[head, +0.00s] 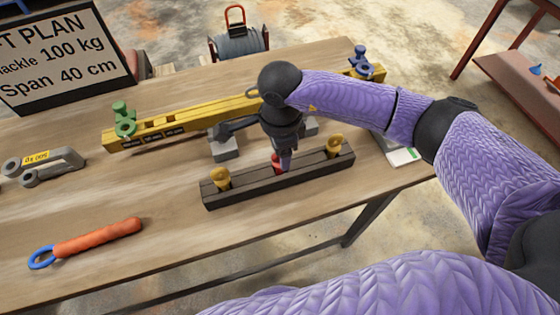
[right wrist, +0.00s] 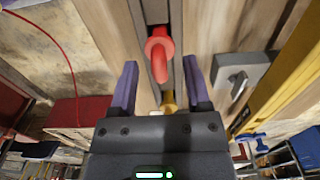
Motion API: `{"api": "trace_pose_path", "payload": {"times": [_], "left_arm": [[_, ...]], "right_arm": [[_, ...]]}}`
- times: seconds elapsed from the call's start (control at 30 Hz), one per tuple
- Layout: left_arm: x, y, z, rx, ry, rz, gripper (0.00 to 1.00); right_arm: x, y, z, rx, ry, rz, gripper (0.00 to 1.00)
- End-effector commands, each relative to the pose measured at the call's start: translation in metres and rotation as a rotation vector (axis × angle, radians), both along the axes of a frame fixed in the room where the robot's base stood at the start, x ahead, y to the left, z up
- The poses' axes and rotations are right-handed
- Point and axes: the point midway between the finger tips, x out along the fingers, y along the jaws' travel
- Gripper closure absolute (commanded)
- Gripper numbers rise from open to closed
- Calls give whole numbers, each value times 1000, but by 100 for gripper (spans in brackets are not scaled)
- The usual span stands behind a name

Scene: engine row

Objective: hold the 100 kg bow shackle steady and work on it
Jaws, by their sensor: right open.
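A dark slotted block (head: 300,186) on the table holds a red shackle (head: 276,161) between two yellow shackles (head: 219,178) (head: 334,145). No rating is readable on these three. My right gripper (head: 286,160) points down over the block at the red shackle and hides part of it. In the right wrist view the gripper (right wrist: 159,75) is open, and the red shackle (right wrist: 158,46) stands upright ahead of the gap between its fingers, not gripped. My left gripper is not in view.
A yellow beam (head: 181,125) lies behind the block, with a green shackle (head: 123,121) and a blue shackle (head: 361,59) at its ends. A sign (head: 60,58) reads 100 kg, span 40 cm.

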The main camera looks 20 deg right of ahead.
Motion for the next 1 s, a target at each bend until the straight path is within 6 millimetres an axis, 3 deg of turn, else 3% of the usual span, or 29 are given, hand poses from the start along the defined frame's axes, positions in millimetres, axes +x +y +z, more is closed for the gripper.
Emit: {"api": "trace_pose_path", "payload": {"times": [0.23,0.53,1.0], "left_arm": [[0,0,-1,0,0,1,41],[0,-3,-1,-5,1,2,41],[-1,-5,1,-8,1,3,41]], "right_arm": [[0,0,-4,1,-1,0,38],[0,1,-4,2,-1,0,100],[1,1,3,3,-3,0,100]]}}
